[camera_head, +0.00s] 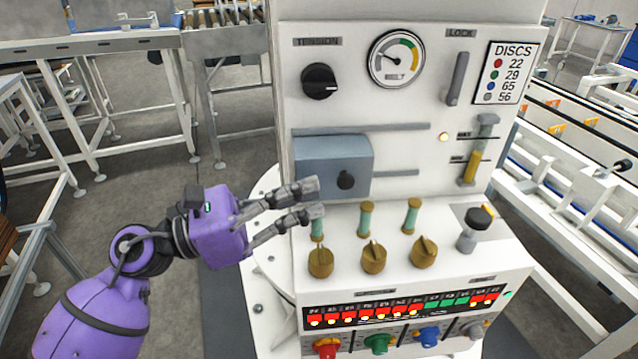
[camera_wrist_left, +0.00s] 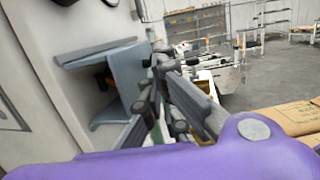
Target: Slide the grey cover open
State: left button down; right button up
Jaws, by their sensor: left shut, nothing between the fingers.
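The grey cover (camera_head: 318,160) is a blue-grey box on the white machine's upright panel, at the left end of two horizontal grey rails (camera_head: 400,127). A black round knob (camera_head: 346,180) sits on its front. My left gripper (camera_head: 315,200) is in front of the panel, just below and left of the knob. My right gripper is out of view.
Brass knobs (camera_head: 373,257) and green-and-brass posts (camera_head: 366,219) stand on the ledge below my left fingers. A black-topped lever (camera_head: 479,218) stands to the right. The rails right of the cover look clear. A tension dial (camera_head: 319,81) and a gauge (camera_head: 396,58) are above.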

pick_arm(q)
jog(key=shift+x, duration=1)
jog(key=shift+w+d+p, duration=0.1)
jog(key=shift+d+p, duration=0.05)
jog(key=shift+p, duration=0.15)
jog(key=d+p, duration=0.1)
jog(key=d, duration=0.6)
jog(key=shift+w+d, duration=0.25)
